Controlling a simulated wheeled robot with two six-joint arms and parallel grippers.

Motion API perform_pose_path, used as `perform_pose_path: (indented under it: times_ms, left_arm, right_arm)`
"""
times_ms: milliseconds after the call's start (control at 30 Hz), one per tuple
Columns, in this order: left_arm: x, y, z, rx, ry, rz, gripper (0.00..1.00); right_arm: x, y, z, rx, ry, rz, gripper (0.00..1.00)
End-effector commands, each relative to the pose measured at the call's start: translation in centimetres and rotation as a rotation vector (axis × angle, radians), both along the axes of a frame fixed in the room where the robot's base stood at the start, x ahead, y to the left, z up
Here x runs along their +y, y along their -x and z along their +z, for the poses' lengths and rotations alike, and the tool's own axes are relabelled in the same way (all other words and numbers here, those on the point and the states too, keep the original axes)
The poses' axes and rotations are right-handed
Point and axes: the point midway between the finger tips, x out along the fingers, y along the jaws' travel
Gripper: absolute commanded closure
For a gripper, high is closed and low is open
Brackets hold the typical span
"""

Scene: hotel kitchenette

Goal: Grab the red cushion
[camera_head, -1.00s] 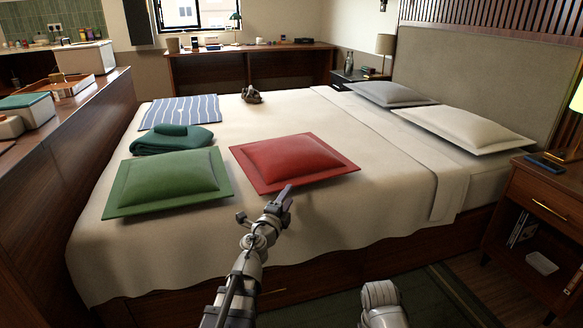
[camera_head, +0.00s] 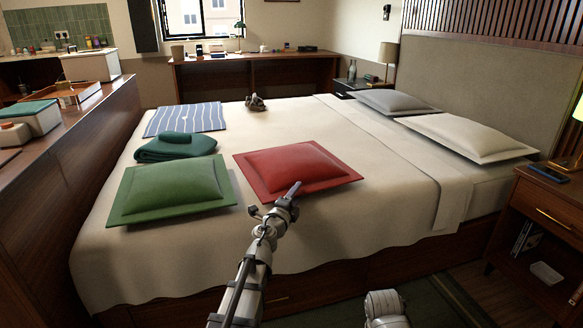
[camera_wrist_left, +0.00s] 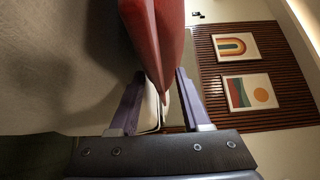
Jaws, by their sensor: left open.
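The red cushion (camera_head: 298,167) lies flat on the bed, right of the green cushion (camera_head: 172,189). My left gripper (camera_head: 283,198) is at the cushion's near edge in the head view. In the left wrist view the gripper (camera_wrist_left: 156,102) is open, with one finger on each side of the red cushion's edge (camera_wrist_left: 155,35). The edge reaches between the fingers; I cannot tell whether either finger touches it. Part of my right arm (camera_head: 385,308) shows at the bottom of the head view, but its gripper is not in view.
The bed (camera_head: 330,225) also holds a dark green folded towel (camera_head: 175,150), a striped cloth (camera_head: 185,118), a small dark object (camera_head: 255,103), a grey pillow (camera_head: 393,101) and a white pillow (camera_head: 468,135). A nightstand (camera_head: 545,210) stands right. The bed's middle is clear.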

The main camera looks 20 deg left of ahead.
Motion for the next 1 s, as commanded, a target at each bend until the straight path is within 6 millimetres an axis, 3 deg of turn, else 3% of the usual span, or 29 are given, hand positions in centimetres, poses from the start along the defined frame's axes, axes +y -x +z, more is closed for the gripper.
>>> perform_pose_path:
  times_ms: [100, 333, 767, 1000]
  left_arm:
    - [-0.13, -1.69, -0.09, 0.0, 0.0, -0.001, 0.53]
    - [-0.17, -1.64, -0.09, 0.0, 0.0, -0.001, 0.53]
    - [-0.17, -1.62, -0.09, 0.0, 0.0, 0.0, 1.0]
    - [-0.17, -1.62, -0.09, 0.0, 0.0, 0.0, 1.0]
  right_arm:
    - [0.0, 0.0, -0.09, 0.0, 0.0, 0.0, 1.0]
    - [0.0, 0.0, -0.09, 0.0, 0.0, 0.0, 1.0]
    - [0.0, 0.0, -0.09, 0.0, 0.0, 0.0, 1.0]
    - [0.0, 0.0, -0.09, 0.0, 0.0, 0.0, 1.0]
